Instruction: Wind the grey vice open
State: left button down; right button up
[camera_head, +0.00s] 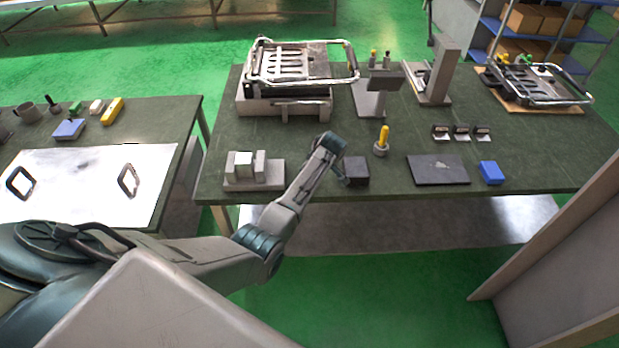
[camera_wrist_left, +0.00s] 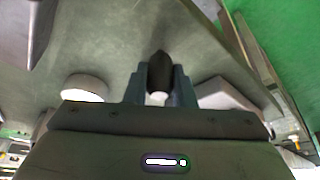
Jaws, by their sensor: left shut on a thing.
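The grey vice (camera_head: 253,172) stands at the front left of the green bench, with a pale block (camera_head: 244,160) between its upright jaws. My left arm reaches over the bench's front edge, just right of the vice. My left gripper (camera_wrist_left: 160,78) is shut on a small dark, pointed, handle-like piece (camera_wrist_left: 159,66) with a pale base. I cannot tell from these frames whether this piece belongs to the vice. In the head view my arm covers the room right of the vice, and the fingertips cannot be made out. My right gripper is not in view.
A dark cube-like block (camera_head: 356,170) shows beside my left wrist. A yellow-handled tool (camera_head: 383,140), a dark plate (camera_head: 438,170) and a blue block (camera_head: 490,172) lie to the right. A large chrome-handled press (camera_head: 285,78) stands behind. Bare bench lies between.

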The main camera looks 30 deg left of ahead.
pick_arm(q)
jog(key=shift+w+d+f+n+g+b, duration=0.15)
jog(key=shift+w+n+b, duration=0.15)
jog(key=shift+n, duration=0.2)
jog(key=shift+w+d+r+n+g+b, duration=0.1)
jog(key=shift+w+n+g+b, duration=0.1)
jog(key=shift+n+b, duration=0.25)
jog(key=w+n+g+b, duration=0.1)
jog(key=n+b, duration=0.2)
jog(key=w+n+g+b, duration=0.1)
jog(key=n+b, duration=0.1)
jog(key=b, duration=0.1)
jog(key=w+n+g+b, duration=0.1)
jog(key=n+b, duration=0.2)
jog(key=shift+w+a+f+n+b, duration=0.1)
jog(key=shift+f+n+b, duration=0.05)
jog(key=shift+n+b, duration=0.2)
jog(key=shift+w+n+g+h+b, duration=0.25)
jog(key=shift+n+g+h+b, duration=0.1)
jog(key=shift+n+b, duration=0.45)
jog(key=shift+a+b, duration=0.1)
jog(key=shift+b, duration=0.3)
jog(key=shift+r+n, duration=0.2)
jog(key=shift+n, duration=0.1)
jog(key=c, duration=1.2)
grip_release()
jog(key=shift+c, duration=0.2)
